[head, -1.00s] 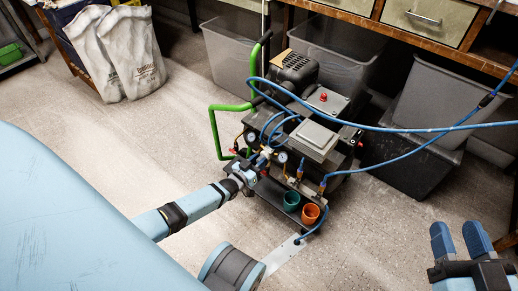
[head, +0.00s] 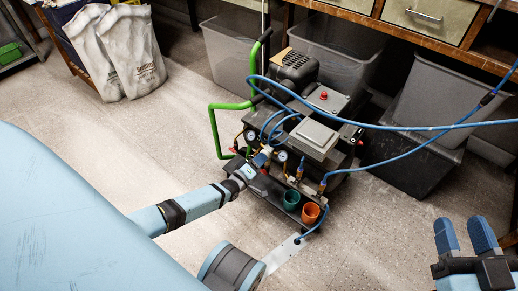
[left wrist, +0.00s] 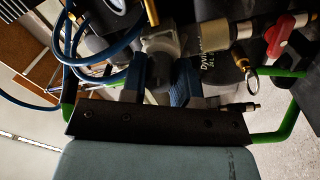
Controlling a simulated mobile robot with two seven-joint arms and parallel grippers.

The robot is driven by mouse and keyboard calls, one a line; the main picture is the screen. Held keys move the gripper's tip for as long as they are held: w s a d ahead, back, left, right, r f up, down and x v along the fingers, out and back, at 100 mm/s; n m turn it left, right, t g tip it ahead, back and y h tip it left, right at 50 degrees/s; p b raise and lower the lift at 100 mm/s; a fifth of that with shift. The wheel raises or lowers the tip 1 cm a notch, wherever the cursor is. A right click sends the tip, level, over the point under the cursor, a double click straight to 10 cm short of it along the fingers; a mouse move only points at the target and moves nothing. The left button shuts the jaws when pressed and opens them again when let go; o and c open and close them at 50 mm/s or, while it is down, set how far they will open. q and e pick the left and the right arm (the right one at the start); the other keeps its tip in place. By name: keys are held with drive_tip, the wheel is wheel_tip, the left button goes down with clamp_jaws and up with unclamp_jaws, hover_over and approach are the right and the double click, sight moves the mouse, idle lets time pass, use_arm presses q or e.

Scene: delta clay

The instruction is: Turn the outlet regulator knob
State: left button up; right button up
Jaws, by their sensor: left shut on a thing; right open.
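The compressor (head: 315,130) stands on the floor with a green handle, gauges and blue hoses at its front. My left gripper (head: 262,158) reaches its front fittings from the left. In the left wrist view the left gripper's blue fingers (left wrist: 161,85) are shut on a dark round knob (left wrist: 158,78), just below a grey metal regulator body (left wrist: 163,42). The fingers hide the knob's sides. In the head view the gripper hides the knob. My right gripper (head: 466,236) is open and empty at lower right, well away from the compressor.
A red valve handle (left wrist: 280,35) and a brass fitting lie close right of the fingers. A teal cup (head: 291,199) and an orange cup (head: 311,212) sit at the compressor's front. Blue hose (head: 400,128) crosses right.

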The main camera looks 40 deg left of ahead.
use_arm(q)
drive_tip(key=shift+f+n, duration=0.1)
drive_tip(key=shift+n, duration=1.9)
use_arm(e)
drive_tip(key=shift+d, duration=0.1)
drive_tip(key=shift+w, duration=0.1)
use_arm(q)
drive_tip(key=o, duration=0.9)
drive_tip(key=shift+o, duration=0.2)
drive_tip(key=s+a+p, duration=0.1)
drive_tip(key=s+p, duration=0.3)
drive_tip(key=s, duration=1)
drive_tip(key=shift+f, duration=0.3)
use_arm(e)
drive_tip(key=shift+s+a+f+m+g+h, duration=0.2)
drive_tip(key=shift+s+a+m+g, duration=0.2)
drive_tip(key=shift+s+m, duration=0.3)
drive_tip(key=shift+s+a+f+m+g+h, duration=0.1)
drive_tip(key=shift+s+a+f+m+g, duration=0.15)
drive_tip(key=shift+s+m+g, duration=0.4)
